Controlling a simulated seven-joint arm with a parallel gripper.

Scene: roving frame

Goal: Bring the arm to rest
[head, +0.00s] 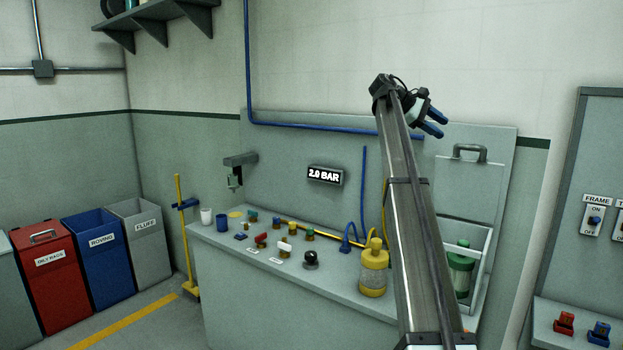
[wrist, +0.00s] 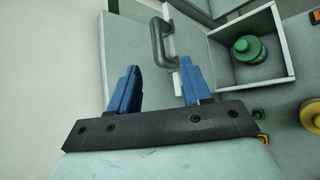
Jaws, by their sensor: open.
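My gripper (head: 437,122) is raised high at the end of my extended arm, in front of the back panel above the bench. Its two blue fingers are apart, with nothing between them. In the wrist view my gripper (wrist: 157,85) points toward a pale panel with a dark grey handle (wrist: 160,42). The handle lies beyond the fingertips; I cannot tell how far. In the head view the handle (head: 470,151) is to the right of my gripper and a little lower.
An open box (wrist: 287,62) holds a green-capped container (wrist: 249,50). A yellow bottle (head: 373,272) stands on the bench (head: 222,240) beside my arm, with several small valves and cups further left. A control panel (head: 585,150) stands at the right. A shelf (head: 150,14) is high left.

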